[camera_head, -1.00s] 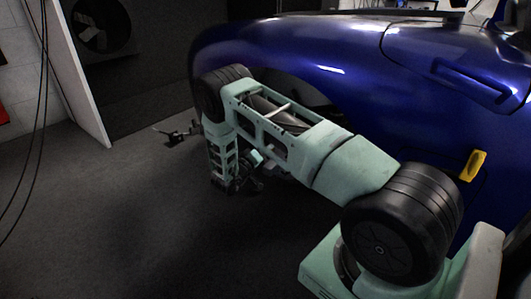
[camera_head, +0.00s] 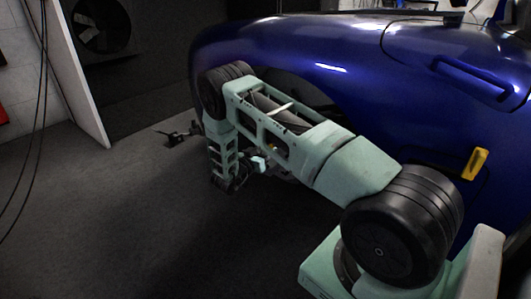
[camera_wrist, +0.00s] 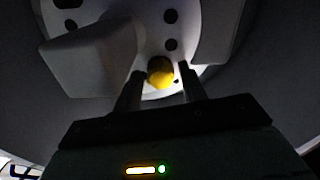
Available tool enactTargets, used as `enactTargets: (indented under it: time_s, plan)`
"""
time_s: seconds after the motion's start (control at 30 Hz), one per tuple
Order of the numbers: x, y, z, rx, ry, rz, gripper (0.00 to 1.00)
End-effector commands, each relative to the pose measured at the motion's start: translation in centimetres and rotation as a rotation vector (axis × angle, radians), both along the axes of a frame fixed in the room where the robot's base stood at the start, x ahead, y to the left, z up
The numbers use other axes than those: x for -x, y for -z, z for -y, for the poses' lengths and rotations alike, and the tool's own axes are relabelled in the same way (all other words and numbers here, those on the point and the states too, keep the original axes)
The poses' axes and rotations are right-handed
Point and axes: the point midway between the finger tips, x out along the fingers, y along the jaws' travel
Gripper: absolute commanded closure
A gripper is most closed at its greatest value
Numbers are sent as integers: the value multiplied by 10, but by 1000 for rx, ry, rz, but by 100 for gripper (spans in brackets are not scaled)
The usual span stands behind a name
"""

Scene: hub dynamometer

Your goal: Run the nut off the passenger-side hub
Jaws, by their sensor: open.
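In the wrist view, a yellow nut (camera_wrist: 160,72) sits on the pale, round hub (camera_wrist: 185,20), near its lower edge. Dark holes show in the hub face above the nut. My gripper (camera_wrist: 160,85) is open, with one dark finger on each side of the nut. I cannot tell whether the fingers touch it. In the head view, my arm reaches to the wheel arch of the blue car (camera_head: 300,50). The hub is hidden there behind my arm, and my gripper cannot be made out clearly.
A grey block-like part (camera_wrist: 92,58) juts out left of the nut in the wrist view. A black stand (camera_head: 178,135) is on the floor beyond my arm. Dark cables (camera_head: 40,110) hang at the left. The floor (camera_head: 110,210) left of my arm is clear.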

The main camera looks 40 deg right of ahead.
Motion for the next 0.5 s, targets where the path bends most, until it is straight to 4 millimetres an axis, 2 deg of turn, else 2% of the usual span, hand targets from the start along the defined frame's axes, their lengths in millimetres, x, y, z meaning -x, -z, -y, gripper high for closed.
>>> enactTargets:
  time_s: [0.5]
  plan:
    - [0, 0, 0, -55, 0, 397, 59]
